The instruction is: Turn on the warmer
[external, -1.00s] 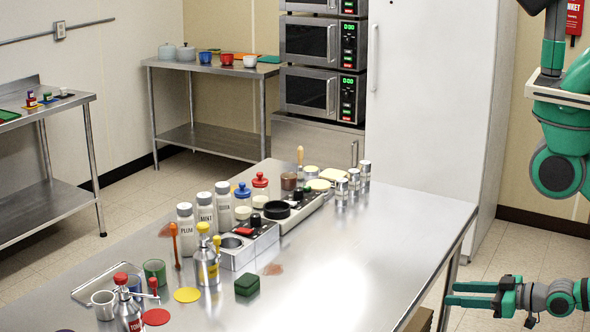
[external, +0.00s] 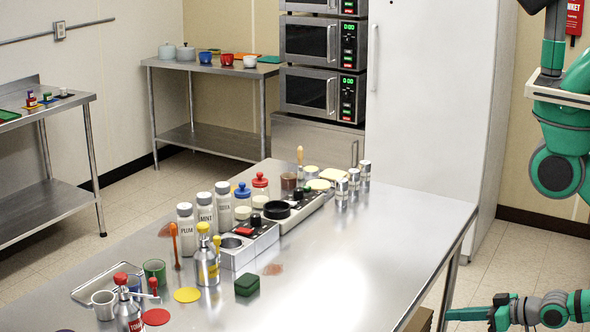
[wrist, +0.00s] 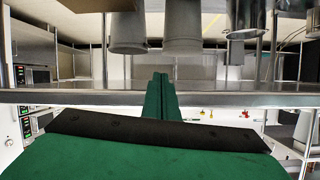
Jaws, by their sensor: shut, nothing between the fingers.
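Two grey appliances sit end to end on the steel table. The nearer has a round metal well, a red control and a black knob (external: 248,245). The farther has a black ring on top with red and green controls (external: 290,211). Neither carries a readable label, so I cannot tell which is the warmer, nor whether either is on. My gripper (external: 449,314) is off the table's right side at lower right, apart from both appliances. Its fingers are together and empty; they also show together in the wrist view (wrist: 161,78).
The steel table (external: 400,225) lies between my gripper and the appliances. Metal shakers (external: 354,180) stand behind. The table's right part is clear.

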